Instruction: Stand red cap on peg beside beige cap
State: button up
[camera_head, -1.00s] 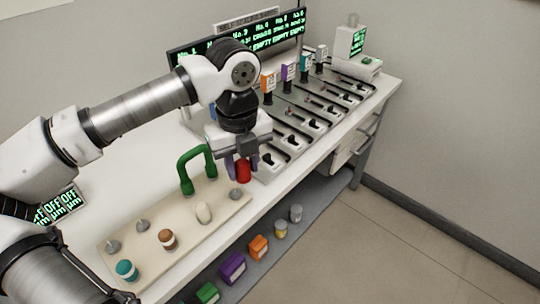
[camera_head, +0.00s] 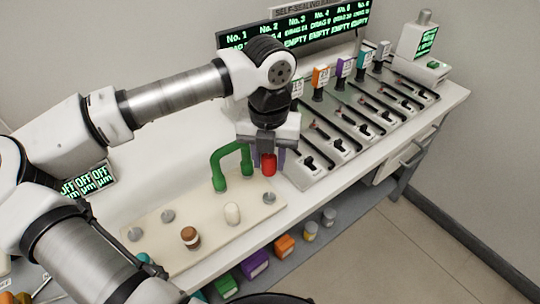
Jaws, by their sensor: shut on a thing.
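My gripper (camera_head: 268,157) is shut on the red cap (camera_head: 269,168) and holds it above the right end of the cream peg board (camera_head: 215,233). A bare grey peg (camera_head: 268,198) stands below the red cap, with a gap between them. The beige cap (camera_head: 232,213) stands on the board to the left of that peg. A brown cap (camera_head: 190,237) stands further left. Two more bare grey pegs are on the left part of the board, one of them (camera_head: 168,216) near the back edge. A teal cap (camera_head: 143,259) is partly hidden by my arm.
A green arched handle (camera_head: 219,168) rises from the board's back edge, close to the left of my gripper. A row of slotted stations (camera_head: 345,125) stands to the right under a lit display (camera_head: 300,28). Coloured boxes, one purple (camera_head: 255,263), sit on a lower shelf.

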aim_at(269, 176)
jog(key=shift+f+b, duration=0.15)
jog(key=shift+b, duration=0.25)
notch_tip(269, 176, down, 6)
jog(key=b, duration=0.5)
jog(key=shift+r+b, duration=0.2)
jog(key=shift+b, duration=0.2)
jog(key=shift+b, duration=0.9)
dwell(1.2)
jog(key=shift+f+b, duration=1.75)
jog(key=shift+b, duration=0.15)
jog(key=o, duration=1.1)
jog(key=shift+r, duration=0.15)
notch_tip(269, 176, up, 14)
jog(key=shift+f, duration=0.2)
